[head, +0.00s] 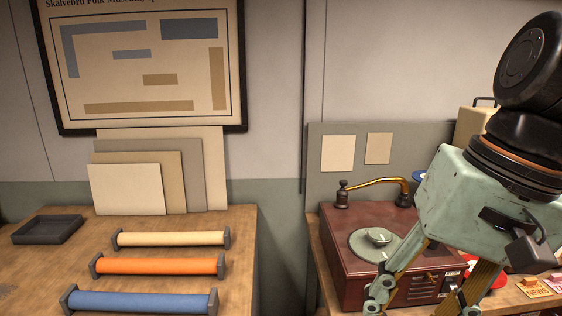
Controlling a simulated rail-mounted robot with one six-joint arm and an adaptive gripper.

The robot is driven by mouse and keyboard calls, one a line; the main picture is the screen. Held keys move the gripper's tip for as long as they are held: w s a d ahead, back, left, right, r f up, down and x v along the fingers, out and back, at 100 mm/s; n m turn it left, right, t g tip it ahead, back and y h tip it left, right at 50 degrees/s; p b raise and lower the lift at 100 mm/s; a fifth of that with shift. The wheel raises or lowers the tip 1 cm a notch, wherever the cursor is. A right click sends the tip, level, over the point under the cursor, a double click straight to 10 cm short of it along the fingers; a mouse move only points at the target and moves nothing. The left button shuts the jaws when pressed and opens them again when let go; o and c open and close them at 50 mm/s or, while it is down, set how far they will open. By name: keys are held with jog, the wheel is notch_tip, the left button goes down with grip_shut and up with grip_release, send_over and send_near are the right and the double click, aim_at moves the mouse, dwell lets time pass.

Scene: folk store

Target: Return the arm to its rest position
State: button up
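My gripper (424,299) hangs at the right of the head view, in front of the dark red record player (345,262). Its pale green body tilts down and left, and its two finger linkages spread apart below it. The record player has a pale green turntable (365,246) and a brass tone arm (383,182).
A wooden table (245,240) at left holds a dark tray (47,230), leaning boards (126,190), and cream (170,238), orange (157,266) and blue (140,301) rolls. A gap separates it from the record player's table. Small signs (533,287) lie at far right. A framed poster (143,62) hangs behind.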

jog(key=s+d+r+n+t+h, duration=0.2)
jog(key=s+d+n, duration=0.1)
jog(key=s+d, duration=0.1)
jog(key=shift+s+d+r+t+h, duration=0.2)
jog(key=shift+s+t+h, duration=0.1)
jog(key=shift+t+h, duration=0.1)
jog(key=shift+a, duration=0.1)
dwell(1.9)
